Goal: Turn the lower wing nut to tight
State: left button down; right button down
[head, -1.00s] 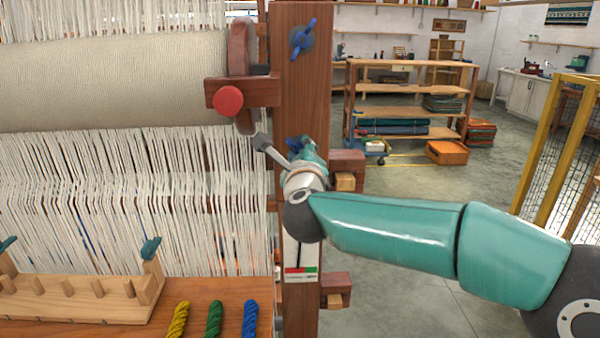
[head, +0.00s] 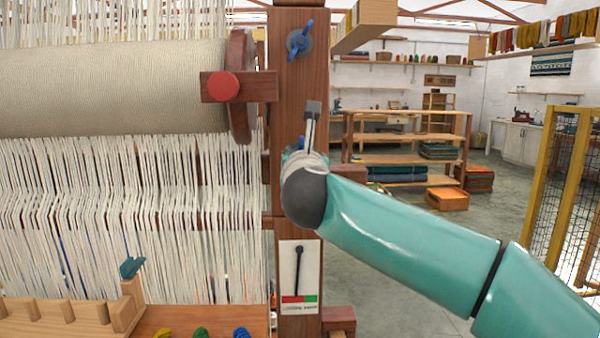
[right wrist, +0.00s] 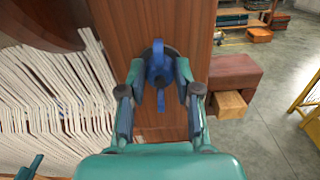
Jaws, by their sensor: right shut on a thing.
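The lower wing nut (right wrist: 159,72) is blue and sits on the wooden loom post (right wrist: 130,20), its wings roughly upright in the right wrist view. My right gripper (right wrist: 160,75) is shut on it, one finger on each side. In the head view my wrist hides most of that nut; only a bit of blue shows. The upper wing nut (head: 299,41), also blue, sits higher on the post, tilted and untouched. Below my wrist a white card (head: 299,262) has a black pointer, nearly upright, over a red and green band. My left gripper is out of view.
White warp threads (head: 110,200) and a cloth roll (head: 110,85) lie left of the post. A red knob (head: 223,86) sticks out near it. Wooden blocks (right wrist: 234,75) jut from the post's right side. A pegged rack (head: 120,312) stands lower left.

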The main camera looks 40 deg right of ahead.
jog(key=m+b, duration=0.1)
jog(key=f+m+b, duration=0.1)
jog(key=m, duration=0.1)
jog(key=shift+r+m+b, duration=0.15)
jog(key=shift+m+b, duration=0.55)
jog(key=shift+m, duration=0.3)
jog(key=c, duration=0.8)
grip_release()
jog(key=shift+r, duration=0.1)
jog(key=shift+r, duration=0.1)
jog(key=v, duration=1.2)
